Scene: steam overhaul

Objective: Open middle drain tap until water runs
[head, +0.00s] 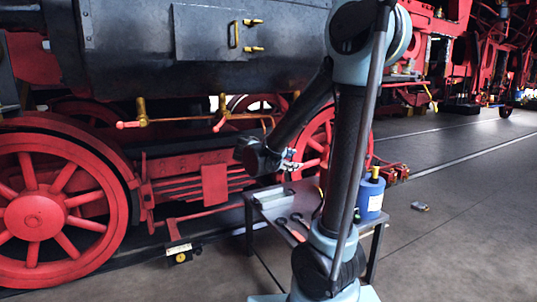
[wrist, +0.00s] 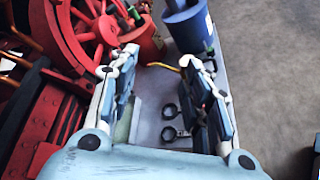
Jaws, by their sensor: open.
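Brass drain taps with red handles sit in a row under the dark boiler casing in the head view. The left tap (head: 142,113) and the middle tap (head: 222,106) show clearly, each with its red handle pointing sideways or down to the left. A further brass piece (head: 296,94) is partly hidden by my arm. No running water is visible. My gripper (head: 289,164) is to the right of and below the middle tap, apart from it, above a small table. In the wrist view my gripper (wrist: 160,72) is open and empty, and no tap is clearly seen there.
The grey table (head: 377,230) stands beside the locomotive with tools (head: 290,227) and a blue canister (head: 371,196) on it. Red wheels (head: 40,208) and rods line the left. A small can (head: 420,206) lies on the floor at right, where the floor is mostly clear.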

